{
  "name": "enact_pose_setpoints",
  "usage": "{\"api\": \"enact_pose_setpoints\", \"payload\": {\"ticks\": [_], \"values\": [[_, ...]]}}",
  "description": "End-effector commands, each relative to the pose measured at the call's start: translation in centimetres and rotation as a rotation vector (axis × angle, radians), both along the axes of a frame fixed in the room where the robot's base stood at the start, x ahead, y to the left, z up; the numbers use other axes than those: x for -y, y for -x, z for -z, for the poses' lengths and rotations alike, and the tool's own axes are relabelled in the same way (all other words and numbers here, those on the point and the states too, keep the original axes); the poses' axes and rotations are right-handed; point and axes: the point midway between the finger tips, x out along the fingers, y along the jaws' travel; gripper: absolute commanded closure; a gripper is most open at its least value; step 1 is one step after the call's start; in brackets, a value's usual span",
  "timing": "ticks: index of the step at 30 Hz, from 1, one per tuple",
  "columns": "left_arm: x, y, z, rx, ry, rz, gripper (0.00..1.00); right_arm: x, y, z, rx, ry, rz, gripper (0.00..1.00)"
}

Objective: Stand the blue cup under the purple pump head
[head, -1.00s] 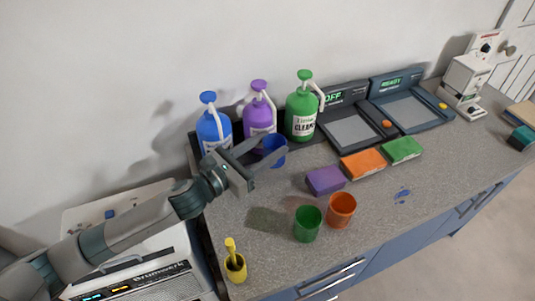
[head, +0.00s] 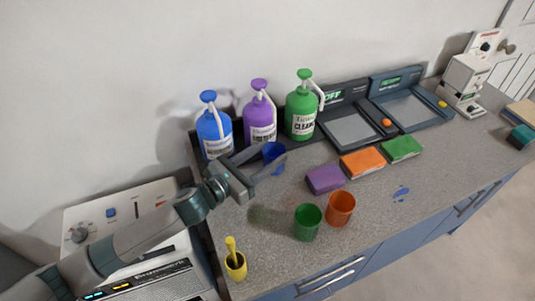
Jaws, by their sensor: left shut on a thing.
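The blue cup (head: 273,154) is in the head view, in front of the purple pump bottle (head: 260,122). My left gripper (head: 268,163) is shut on the blue cup, with one finger on each side of it. The cup looks upright and sits close to the front of the purple bottle, below its purple pump head (head: 259,86). The fingers hide part of the cup, and I cannot tell whether its base touches the counter. My right gripper is not in view.
A blue pump bottle (head: 214,130) and a green one (head: 301,108) flank the purple bottle. A green cup (head: 307,222), an orange cup (head: 340,208) and a purple sponge (head: 324,179) stand nearer the front.

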Motion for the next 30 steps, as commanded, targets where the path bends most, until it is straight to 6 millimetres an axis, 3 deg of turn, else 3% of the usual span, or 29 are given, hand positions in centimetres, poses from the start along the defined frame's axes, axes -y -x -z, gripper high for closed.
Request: {"api": "enact_pose_setpoints", "payload": {"ticks": [8, 9, 24, 30], "values": [[0.0, 0.0, 0.3, -0.001, 0.001, 0.000, 0.80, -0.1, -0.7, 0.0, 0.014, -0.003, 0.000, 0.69], [0.0, 0.0, 0.3, -0.001, 0.001, 0.000, 0.45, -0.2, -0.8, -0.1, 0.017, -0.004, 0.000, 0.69], [0.0, 0.0, -0.1, 0.001, -0.001, 0.000, 0.45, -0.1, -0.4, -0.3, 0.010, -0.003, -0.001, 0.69], [-2.0, 1.7, 0.3, -0.001, -0.003, -0.001, 0.45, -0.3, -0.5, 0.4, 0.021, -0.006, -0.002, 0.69]]}}
